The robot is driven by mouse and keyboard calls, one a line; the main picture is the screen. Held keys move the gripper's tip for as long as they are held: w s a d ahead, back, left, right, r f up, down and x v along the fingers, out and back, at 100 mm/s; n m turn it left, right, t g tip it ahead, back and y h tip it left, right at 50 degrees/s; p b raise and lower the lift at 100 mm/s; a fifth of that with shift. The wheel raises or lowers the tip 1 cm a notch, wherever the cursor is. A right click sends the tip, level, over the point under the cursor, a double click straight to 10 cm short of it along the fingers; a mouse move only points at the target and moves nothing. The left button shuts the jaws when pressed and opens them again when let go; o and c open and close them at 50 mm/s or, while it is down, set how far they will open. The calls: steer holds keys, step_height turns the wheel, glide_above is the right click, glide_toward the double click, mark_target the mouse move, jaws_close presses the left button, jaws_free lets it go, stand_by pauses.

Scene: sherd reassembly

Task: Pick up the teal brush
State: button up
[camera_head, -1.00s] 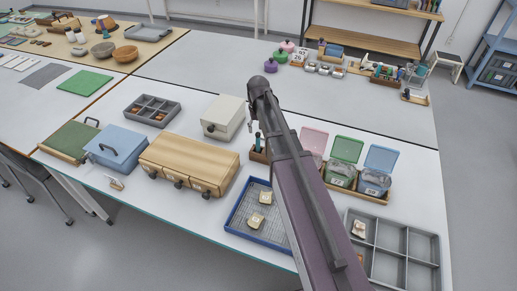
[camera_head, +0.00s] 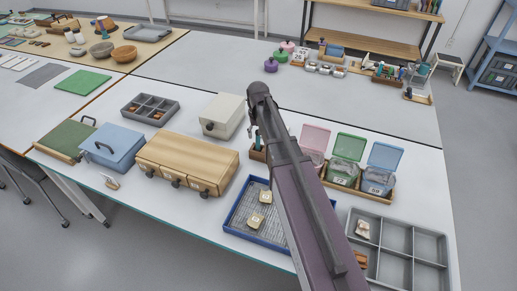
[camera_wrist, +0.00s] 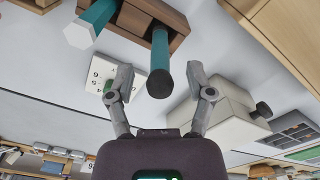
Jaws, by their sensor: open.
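In the wrist view, two teal-handled tools stand in a brown wooden holder (camera_wrist: 150,18). One teal tool (camera_wrist: 159,60) has a dark rounded end and lies between the fingers of my gripper (camera_wrist: 160,76) in the picture, with gaps on both sides. The other teal tool (camera_wrist: 98,16) has a pale hexagonal end and is left of the fingers. I cannot tell for sure which is the teal brush. My gripper is open and holds nothing. In the head view, my arm hides most of the holder (camera_head: 257,154) and the gripper; a bit of teal (camera_head: 258,138) shows.
A cream box (camera_head: 222,115) and wooden drawers (camera_head: 187,155) stand left of the holder. Lidded tubs, including a green one (camera_head: 344,164), stand to the right. A blue tray (camera_head: 234,222) with sherds and a grey divided tray (camera_head: 398,255) are in front.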

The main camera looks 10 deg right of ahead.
steer(key=shift+f+b, duration=0.4)
steer(key=shift+f, duration=0.25)
jaws_close()
